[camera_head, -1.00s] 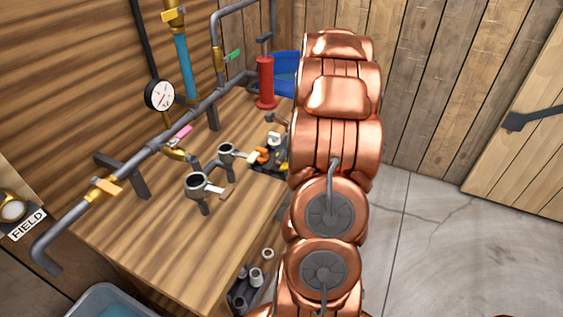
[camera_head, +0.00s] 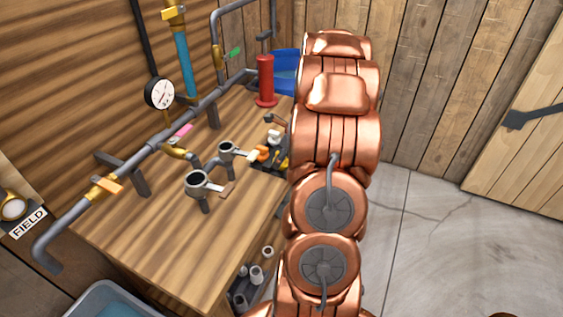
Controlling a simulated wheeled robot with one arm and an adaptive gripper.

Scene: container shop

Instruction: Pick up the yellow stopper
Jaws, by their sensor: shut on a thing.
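A small yellow piece (camera_head: 285,162), which looks like the yellow stopper, shows at the right end of a dark holder (camera_head: 266,167) on the wooden bench. It is partly hidden by my copper arm, and I cannot tell whether it touches the holder. An orange piece (camera_head: 262,152) and a white piece (camera_head: 253,156) are at the holder's left. Another white-topped piece (camera_head: 274,136) stands behind them. My gripper is hidden behind my arm, so its hold on anything does not show.
A red cylinder (camera_head: 265,80) and a blue tub (camera_head: 287,65) stand at the bench's back. Two ring-topped fittings (camera_head: 197,183) (camera_head: 227,150) stand left of the holder. Grey pipework (camera_head: 140,155) runs along the wall. The bench's front left (camera_head: 150,240) is clear.

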